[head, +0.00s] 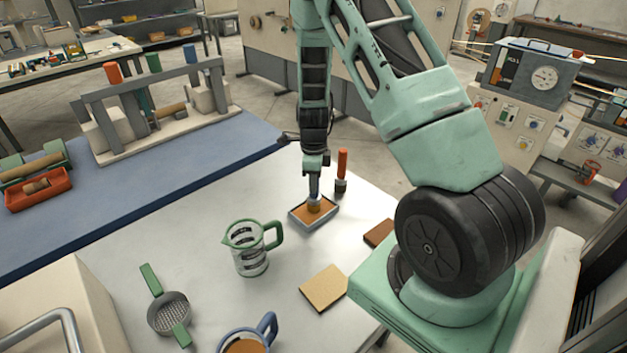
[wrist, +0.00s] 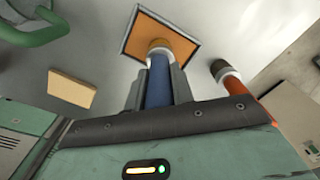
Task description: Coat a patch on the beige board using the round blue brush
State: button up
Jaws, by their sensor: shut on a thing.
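My gripper (head: 315,178) is shut on the blue handle of the round brush (wrist: 158,85) and holds it upright, bristles down. The bristle end (head: 314,206) is in or just over a shallow grey-rimmed tray of orange coating (head: 325,211); I cannot tell how deep it is. The tray also shows in the wrist view (wrist: 182,42). The beige board (head: 325,288) lies flat on the light table, nearer the front than the tray; it also shows in the wrist view (wrist: 72,90). No coating shows on it.
An orange-handled brush (head: 342,168) stands upright just behind the tray. A brown block (head: 379,232) lies to the right, partly behind my arm. A green-handled jug (head: 249,255), a sieve (head: 169,313) and a blue-handled cup (head: 246,340) stand or lie at left and front.

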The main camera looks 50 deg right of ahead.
dwell(0.3)
notch_tip(320, 180, up, 7)
jog(key=p, duration=0.6)
jog(key=shift+f, duration=0.1)
dwell(0.9)
